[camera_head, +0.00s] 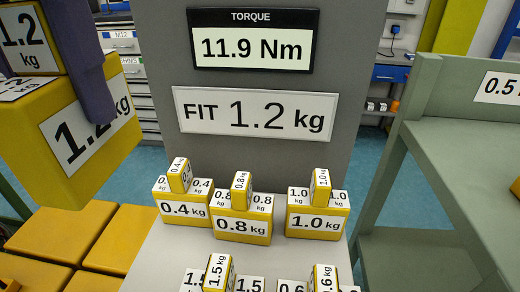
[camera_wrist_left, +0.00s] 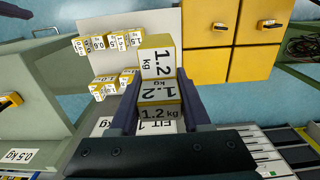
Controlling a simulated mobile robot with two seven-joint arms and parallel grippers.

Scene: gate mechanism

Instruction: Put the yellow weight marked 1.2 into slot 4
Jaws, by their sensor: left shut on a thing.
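The yellow weight marked 1.2 (camera_head: 80,135) is at the upper left of the head view, raised above the yellow panels. My left gripper (camera_head: 95,95) is shut on its narrower upper block. In the left wrist view the weight (camera_wrist_left: 158,90) sits between the two dark fingers of the left gripper (camera_wrist_left: 159,100). No slot marked 4 can be read in either view. My right gripper is not in view.
A grey post carries a torque display (camera_head: 252,48) reading 11.9 Nm and a sign (camera_head: 255,112) reading FIT 1.2 kg. Several other weights, including 0.8 kg (camera_head: 242,226), stand on the pale shelf. Yellow panels (camera_head: 45,236) lie lower left. A green-grey bench (camera_head: 450,165) stands right.

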